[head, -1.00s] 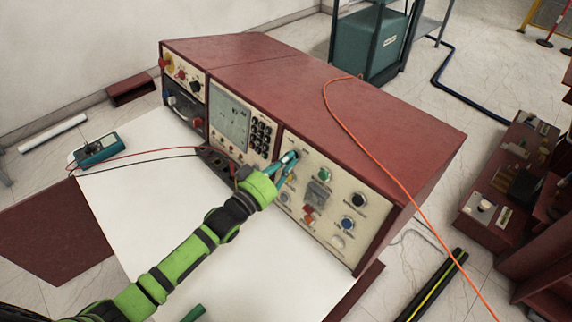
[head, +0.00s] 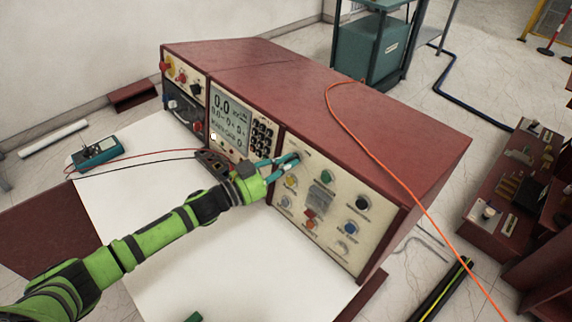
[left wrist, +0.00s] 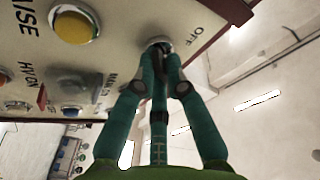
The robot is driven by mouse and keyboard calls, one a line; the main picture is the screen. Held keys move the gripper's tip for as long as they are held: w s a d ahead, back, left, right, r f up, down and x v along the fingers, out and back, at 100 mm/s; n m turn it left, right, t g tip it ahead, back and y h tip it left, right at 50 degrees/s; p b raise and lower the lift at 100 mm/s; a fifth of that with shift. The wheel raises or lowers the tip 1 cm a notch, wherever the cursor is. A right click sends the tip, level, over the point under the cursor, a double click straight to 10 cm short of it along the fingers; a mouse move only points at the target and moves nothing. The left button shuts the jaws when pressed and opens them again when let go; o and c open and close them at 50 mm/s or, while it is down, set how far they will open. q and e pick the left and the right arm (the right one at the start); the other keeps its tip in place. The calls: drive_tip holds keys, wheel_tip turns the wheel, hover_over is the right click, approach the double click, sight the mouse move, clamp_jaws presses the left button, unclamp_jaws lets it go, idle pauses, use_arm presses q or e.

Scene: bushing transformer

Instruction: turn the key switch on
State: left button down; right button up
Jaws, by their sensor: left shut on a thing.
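The key switch (left wrist: 158,42) is a round metal-ringed switch on the cream front panel, beside the printed word OFF in the left wrist view. My left gripper (head: 288,161) reaches the upper left corner of the right-hand panel (head: 345,245) in the head view. Its teal fingers, also in the left wrist view (left wrist: 160,60), are shut on the key at the switch. The fingertips hide most of the key, so its exact angle is unclear. The display (head: 229,115) on the middle panel is lit and reads 0.0.
A yellow button (left wrist: 74,26) sits close to the fingers. Several other buttons and knobs, including a green one (head: 327,177), cover the panel. An orange cable (head: 375,155) crosses the red cabinet top (head: 330,100).

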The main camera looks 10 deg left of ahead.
use_arm(q)
drive_tip(key=shift+m+g, duration=0.5)
drive_tip(key=shift+m, duration=0.9)
drive_tip(key=c, duration=1.3)
unclamp_jaws()
drive_tip(key=v, duration=1.2)
drive_tip(key=shift+w+a+f, duration=0.1)
